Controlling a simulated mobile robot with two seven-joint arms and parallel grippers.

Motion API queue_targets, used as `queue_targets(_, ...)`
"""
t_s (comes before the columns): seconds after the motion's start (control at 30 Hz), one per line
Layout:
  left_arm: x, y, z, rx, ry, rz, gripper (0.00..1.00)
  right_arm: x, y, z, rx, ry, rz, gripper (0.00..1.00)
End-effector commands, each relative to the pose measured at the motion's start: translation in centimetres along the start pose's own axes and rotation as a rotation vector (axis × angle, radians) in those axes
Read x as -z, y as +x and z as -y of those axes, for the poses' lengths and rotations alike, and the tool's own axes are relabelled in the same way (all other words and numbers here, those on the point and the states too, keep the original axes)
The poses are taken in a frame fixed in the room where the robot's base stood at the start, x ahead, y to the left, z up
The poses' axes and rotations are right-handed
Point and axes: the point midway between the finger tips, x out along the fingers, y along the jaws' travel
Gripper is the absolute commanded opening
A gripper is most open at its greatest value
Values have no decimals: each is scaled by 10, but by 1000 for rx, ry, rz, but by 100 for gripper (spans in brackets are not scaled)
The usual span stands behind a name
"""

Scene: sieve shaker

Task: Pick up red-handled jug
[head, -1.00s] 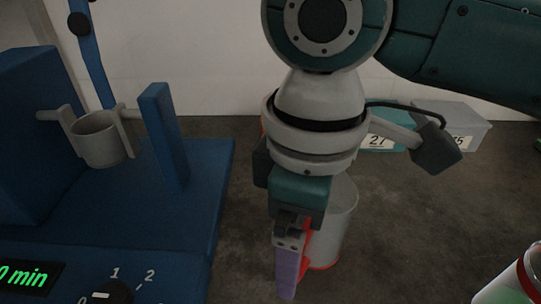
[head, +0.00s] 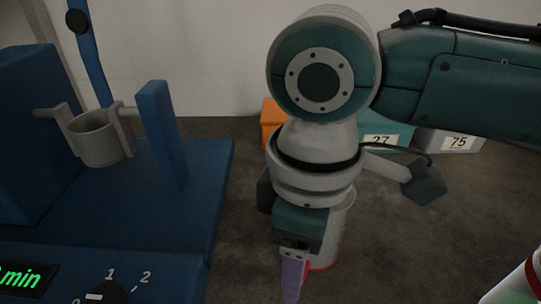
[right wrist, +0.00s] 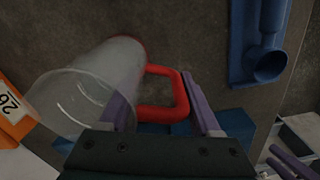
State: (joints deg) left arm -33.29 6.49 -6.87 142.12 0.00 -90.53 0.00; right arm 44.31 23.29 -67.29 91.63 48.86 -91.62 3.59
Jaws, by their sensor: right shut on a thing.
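The red-handled jug is a clear vessel (head: 338,235) with a red base ring, standing right of the blue machine in the head view, partly hidden behind my right arm. In the right wrist view the clear jug body (right wrist: 95,85) lies left of the fingers. Its red handle (right wrist: 178,98) is between the purple fingers of my right gripper (right wrist: 163,118), which is shut on the handle. In the head view the right gripper (head: 293,278) points down beside the jug. Purple fingers that look like my left gripper (right wrist: 287,162) show at the right wrist view's lower right corner; their opening is unclear.
A blue machine (head: 195,235) with a grey ring holder (head: 97,140) and a dial stands at left. Orange (head: 270,120), teal (head: 385,134) and grey (head: 452,141) boxes line the wall. A red-rimmed container (head: 520,283) is at lower right. The grey table between is mostly clear.

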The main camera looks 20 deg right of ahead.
Motion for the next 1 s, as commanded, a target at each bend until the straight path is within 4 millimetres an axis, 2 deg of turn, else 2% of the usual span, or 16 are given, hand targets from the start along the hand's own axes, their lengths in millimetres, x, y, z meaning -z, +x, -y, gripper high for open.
queue_targets(0.03,0,0,0,0,0,0,50,0,0,0,0,0,-1,34)
queue_targets(0.33,0,0,2,5,7,1,50,0,0,0,0,0,-1,1)
queue_targets(1.0,0,-1,2,7,9,0,50,1,-2,0,-1,0,-2,0)
